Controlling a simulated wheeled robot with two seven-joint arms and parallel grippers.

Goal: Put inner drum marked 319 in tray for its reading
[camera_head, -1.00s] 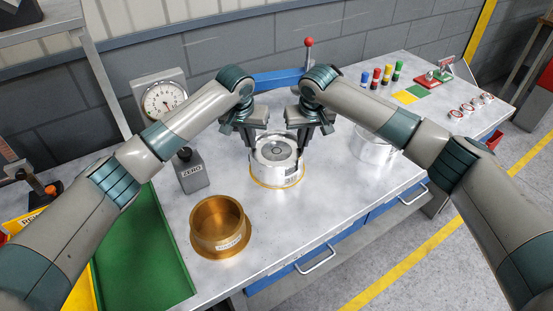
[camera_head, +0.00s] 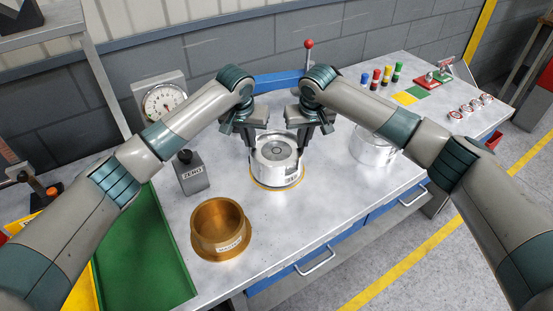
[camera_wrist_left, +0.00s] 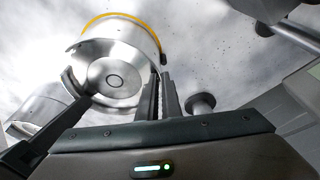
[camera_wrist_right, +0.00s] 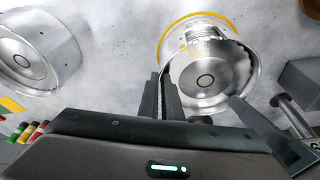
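A silver drum (camera_head: 275,169) with an open top stands upright on the bench, an orange-yellow band round its base. A small label (camera_head: 292,178) on its side is too small to read surely. My left gripper (camera_head: 246,140) and right gripper (camera_head: 307,144) are at opposite sides of its rim. In the left wrist view, the left fingers (camera_wrist_left: 160,88) are close together at the drum's wall; the right fingers (camera_wrist_right: 162,88) look the same in the right wrist view. A dial gauge (camera_head: 163,102) stands behind left. A green tray (camera_head: 145,262) and a yellow tray (camera_head: 82,293) lie at left.
A brass ring marked MASTER (camera_head: 220,230) stands in front left. A grey ZERO block (camera_head: 192,174) is beside the left forearm. A second silver drum (camera_head: 373,150) stands to the right. Coloured pegs (camera_head: 382,77) are at the back right. Bare bench lies in front of the drum.

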